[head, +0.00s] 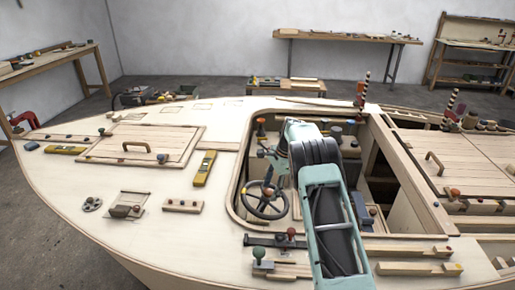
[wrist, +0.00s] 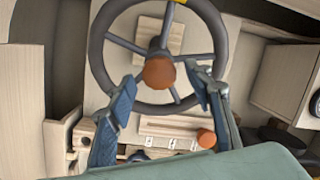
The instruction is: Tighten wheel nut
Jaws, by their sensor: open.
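A dark grey steering wheel (head: 264,200) with several spokes stands in the cockpit opening, left of my arm in the head view. In the wrist view the wheel (wrist: 217,30) fills the upper middle. An orange-brown round nut (wrist: 160,73) sits at its hub; it also shows small in the head view (head: 267,192). My gripper (wrist: 163,88) is open in the wrist view, one blue-grey finger on each side, with the nut in line between the fingertips. I cannot tell whether the fingers touch the nut. In the head view my arm hides much of the gripper.
A small orange knob (wrist: 206,139) is by the right finger, on a panel with switches (wrist: 170,142). A pale box (wrist: 285,83) stands to the right. The wooden cockpit rim (head: 236,208) surrounds the wheel. Knobs, including a green one (head: 259,252), stand on the near deck.

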